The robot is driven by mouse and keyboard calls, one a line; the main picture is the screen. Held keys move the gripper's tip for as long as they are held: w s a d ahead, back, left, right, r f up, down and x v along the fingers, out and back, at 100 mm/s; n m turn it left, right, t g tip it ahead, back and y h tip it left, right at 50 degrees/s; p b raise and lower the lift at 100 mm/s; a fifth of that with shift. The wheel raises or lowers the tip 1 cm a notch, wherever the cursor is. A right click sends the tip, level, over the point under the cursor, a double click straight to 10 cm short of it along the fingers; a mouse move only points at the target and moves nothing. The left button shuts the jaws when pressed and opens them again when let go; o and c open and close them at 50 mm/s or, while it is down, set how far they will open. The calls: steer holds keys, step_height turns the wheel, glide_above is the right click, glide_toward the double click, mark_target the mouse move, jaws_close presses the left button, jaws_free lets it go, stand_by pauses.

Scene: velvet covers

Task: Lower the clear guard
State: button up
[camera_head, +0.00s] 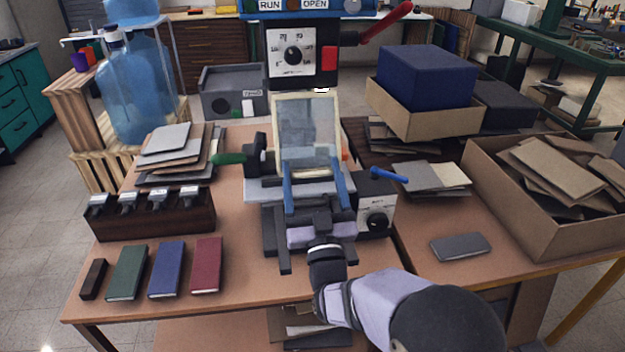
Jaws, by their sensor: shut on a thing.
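The clear guard (308,128) is a see-through panel in a cream frame. It stands raised, nearly upright, on the press in the middle of the table, below the control head. Two blue uprights (288,196) flank its lower part. My gripper (318,218) is in front of the press, low and below the panel, reaching in from the lower right. It is shut on the guard's lower part; its fingertips and the exact contact are hard to make out against the dark press parts.
A green-handled lever (230,159) sticks out left of the press; a dial box (375,207) with a blue lever stands right. Red, blue and green covers (166,268) lie front left, near a dark rack (150,216). A cardboard box (545,225) of boards is at right.

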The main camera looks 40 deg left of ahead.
steer(key=shift+w+a+f+t+y+b, duration=0.9)
steer(key=shift+a+f+b, duration=0.3)
steer(key=shift+b, duration=3.55)
steer(key=shift+w+a+f+b, duration=0.25)
steer(key=shift+w+a+b, duration=0.45)
steer(key=shift+b, duration=0.15)
steer(key=shift+w+a+f+b, duration=0.2)
steer(key=shift+w+a+b, duration=0.5)
steer(key=shift+b, duration=0.15)
steer(key=o, duration=1.2)
steer(key=shift+d+f, duration=0.1)
steer(key=shift+o, duration=0.2)
steer(key=shift+d+f, duration=0.1)
steer(key=shift+f, duration=0.05)
steer(key=s+d+f+b, duration=0.1)
steer(key=s+d, duration=0.9)
steer(key=shift+s, duration=0.15)
